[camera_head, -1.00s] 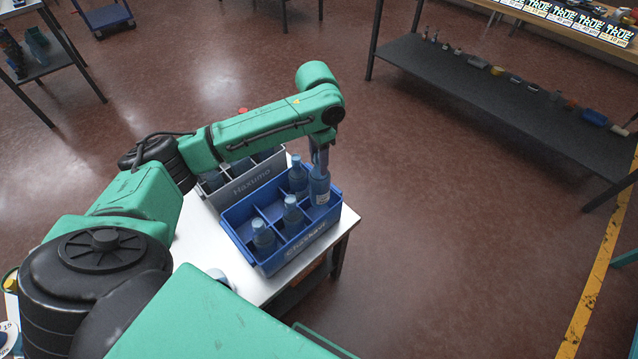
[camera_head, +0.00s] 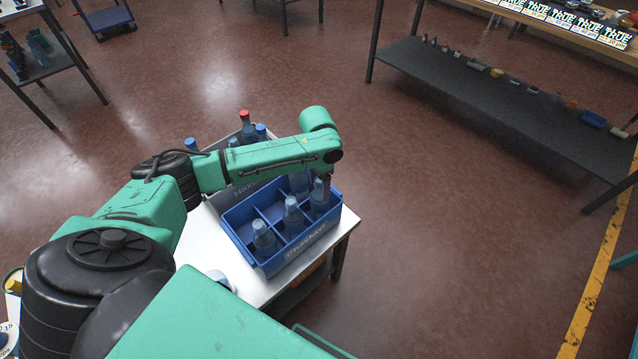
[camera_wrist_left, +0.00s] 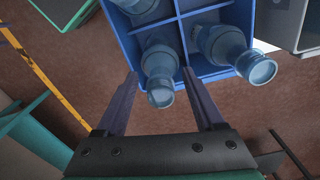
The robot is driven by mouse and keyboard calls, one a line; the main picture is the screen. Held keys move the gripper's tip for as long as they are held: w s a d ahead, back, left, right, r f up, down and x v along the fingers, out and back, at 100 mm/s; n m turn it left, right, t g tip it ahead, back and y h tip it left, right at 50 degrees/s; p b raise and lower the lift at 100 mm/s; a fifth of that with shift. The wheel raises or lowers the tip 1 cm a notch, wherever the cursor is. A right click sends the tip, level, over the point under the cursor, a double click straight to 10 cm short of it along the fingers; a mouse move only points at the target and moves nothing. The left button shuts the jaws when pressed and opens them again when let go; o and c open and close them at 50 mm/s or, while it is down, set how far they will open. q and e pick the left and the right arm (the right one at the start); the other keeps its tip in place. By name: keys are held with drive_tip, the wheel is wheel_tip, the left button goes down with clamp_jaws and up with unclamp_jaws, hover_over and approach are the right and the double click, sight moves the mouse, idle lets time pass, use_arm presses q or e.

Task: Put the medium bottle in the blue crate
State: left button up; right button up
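The blue crate (camera_head: 290,262) stands on the white table, with several blue bottles in its compartments. The bottle under my left gripper (camera_head: 325,182), taken as the medium bottle (camera_head: 319,199), is upright in the right corner compartment. In the left wrist view, the two fingers (camera_wrist_left: 160,74) are spread, with the bottle (camera_wrist_left: 160,62) between them and gaps on both sides. Other bottles stand in the crate at the front (camera_head: 264,238), middle (camera_head: 292,216) and back (camera_head: 298,184). My right gripper is not in view.
A grey crate (camera_head: 240,190) stands behind the blue one, partly hidden by my left arm; bottles with red and blue caps rise from it. The white table (camera_head: 240,283) has a bare strip in front. A dark shelf (camera_head: 480,95) is far right. Open floor lies between.

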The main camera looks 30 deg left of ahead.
use_arm(q)
wheel_tip(320, 180, up, 12)
drive_tip(key=shift+s+r+b, duration=0.15)
drive_tip(key=shift+r+b, duration=0.05)
drive_tip(key=shift+b, duration=0.15)
drive_tip(key=shift+f, duration=0.15)
idle(0.4)
